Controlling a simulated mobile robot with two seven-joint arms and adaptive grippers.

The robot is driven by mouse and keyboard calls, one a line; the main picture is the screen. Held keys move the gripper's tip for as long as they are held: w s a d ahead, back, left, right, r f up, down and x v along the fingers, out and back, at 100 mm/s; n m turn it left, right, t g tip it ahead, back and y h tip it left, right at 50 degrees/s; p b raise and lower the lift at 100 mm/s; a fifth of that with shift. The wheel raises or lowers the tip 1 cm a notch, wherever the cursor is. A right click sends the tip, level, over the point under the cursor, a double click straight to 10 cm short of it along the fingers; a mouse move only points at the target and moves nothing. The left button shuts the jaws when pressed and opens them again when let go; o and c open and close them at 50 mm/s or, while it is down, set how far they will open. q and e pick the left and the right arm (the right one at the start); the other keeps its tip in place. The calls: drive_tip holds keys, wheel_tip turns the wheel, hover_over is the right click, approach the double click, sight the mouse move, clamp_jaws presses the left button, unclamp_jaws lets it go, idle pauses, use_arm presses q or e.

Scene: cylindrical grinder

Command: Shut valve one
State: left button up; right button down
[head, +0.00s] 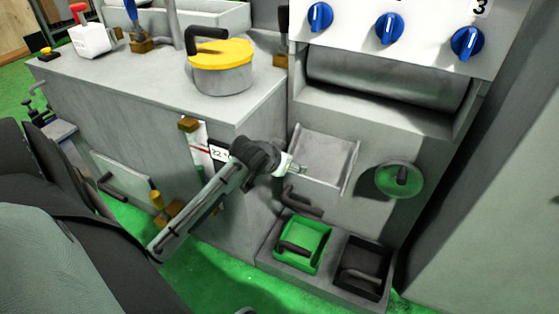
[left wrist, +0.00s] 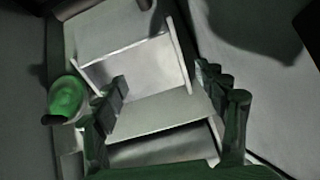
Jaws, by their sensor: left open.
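Three blue knobs sit in a row on the white panel at the top right of the head view: a left knob (head: 320,16), a middle knob (head: 389,28) and a right knob (head: 467,43). A "3" shows above the right knob; no label for valve one is readable. My left gripper (head: 297,167) is below the panel, beside a grey tray-like shelf (head: 322,158) and apart from the knobs. In the left wrist view my left gripper (left wrist: 164,92) has its fingers spread, with the shelf (left wrist: 150,112) beyond them and nothing held.
A round green-grey disc with a dark handle (head: 399,180) is right of the shelf. A green bin (head: 303,245) and a black bin (head: 361,268) stand below. A yellow-lidded pot (head: 221,68) sits on the grey bench (head: 140,85). Green floor is partly clear.

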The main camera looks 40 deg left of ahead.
use_arm(q)
drive_tip(key=shift+s+d+f, duration=0.2)
drive_tip(key=shift+s+f, duration=0.45)
drive_tip(key=shift+f, duration=0.15)
use_arm(e)
drive_tip(key=shift+s+a+r, duration=0.1)
drive_tip(key=shift+r, duration=0.2)
use_arm(q)
drive_tip(key=shift+s, duration=0.1)
drive_tip(key=s+d+f+m+g+p, duration=0.1)
drive_tip(key=s+d+f+g+p, duration=0.1)
drive_tip(key=s, duration=0.4)
drive_tip(key=s+d+f+m+g+p, duration=0.1)
drive_tip(key=s+d+f+p, duration=0.1)
drive_tip(key=s+d+f, duration=0.3)
drive_tip(key=s+d+f+g+h+p, duration=0.1)
drive_tip(key=s+d+f+g+p, duration=0.1)
drive_tip(key=s, duration=0.6)
drive_tip(key=shift+d+f+m+g, duration=0.3)
drive_tip(key=shift+d+f+m, duration=0.1)
drive_tip(key=shift+d+f, duration=0.4)
drive_tip(key=shift+s+f, duration=0.25)
drive_tip(key=shift+s, duration=0.05)
drive_tip(key=shift+c, duration=0.3)
use_arm(e)
drive_tip(key=shift+g, duration=0.3)
drive_tip(key=x, duration=0.2)
drive_tip(key=a+x, duration=0.1)
drive_tip(key=x, duration=0.1)
